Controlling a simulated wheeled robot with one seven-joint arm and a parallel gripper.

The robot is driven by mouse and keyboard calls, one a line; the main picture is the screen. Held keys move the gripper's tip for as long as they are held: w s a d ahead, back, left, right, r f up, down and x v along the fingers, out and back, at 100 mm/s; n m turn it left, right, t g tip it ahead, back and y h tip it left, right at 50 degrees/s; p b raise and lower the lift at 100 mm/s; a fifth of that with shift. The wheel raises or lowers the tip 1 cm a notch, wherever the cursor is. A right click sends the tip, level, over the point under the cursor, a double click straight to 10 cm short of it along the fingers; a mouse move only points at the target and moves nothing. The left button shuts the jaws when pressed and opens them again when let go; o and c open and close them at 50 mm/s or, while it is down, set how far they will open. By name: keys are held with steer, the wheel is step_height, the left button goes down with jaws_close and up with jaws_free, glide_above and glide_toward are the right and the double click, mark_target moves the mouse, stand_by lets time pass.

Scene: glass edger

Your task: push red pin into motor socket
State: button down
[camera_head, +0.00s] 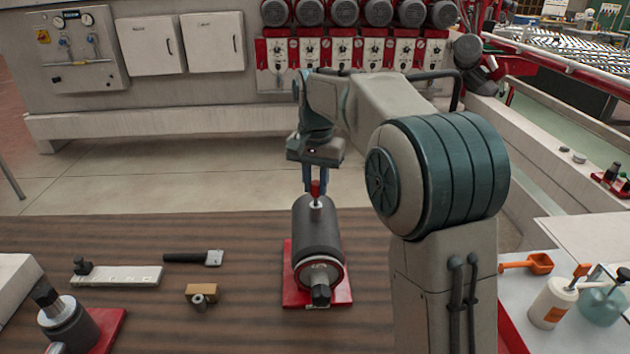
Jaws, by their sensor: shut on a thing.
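A dark grey cylindrical motor (318,232) lies on a red base (295,291) on the wooden table. A small light metal socket (317,205) stands up from the top of the motor. A red pin (315,189) is upright at the socket, directly above it. My gripper (316,184) points down over the motor and is shut on the red pin. The pin's lower end meets the socket's top in this view; how deep it sits cannot be told.
On the table to the left lie a white plate with a black knob (117,276), a black-handled tool (192,257) and a small brass block (201,291). Another motor (68,322) stands at the lower left. A white bottle (552,303) and orange scoop (540,263) are at right.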

steer(key=shift+f+b, duration=0.85)
steer(key=shift+f, duration=0.55)
steer(key=c, duration=1.2)
jaws_free()
steer(key=shift+o, duration=0.2)
steer(key=shift+r, duration=0.15)
step_height(320, 180, up, 14)
steer(key=shift+f, duration=0.2)
steer(key=s+d+f+n+t, duration=0.1)
steer(key=s+d+f, duration=0.2)
steer(key=s+f, duration=0.3)
steer(key=s+d+f+n+t, duration=0.1)
steer(key=s+d+f, duration=0.3)
steer(key=s, duration=0.8)
steer(key=s+d+f+n+t, duration=0.1)
steer(key=s+d+f, duration=0.3)
steer(key=s+f, duration=0.4)
steer(key=shift+s+d+n+t+b, duration=0.25)
steer(key=shift+s+n+t+b, duration=0.2)
steer(key=shift+s+n, duration=0.35)
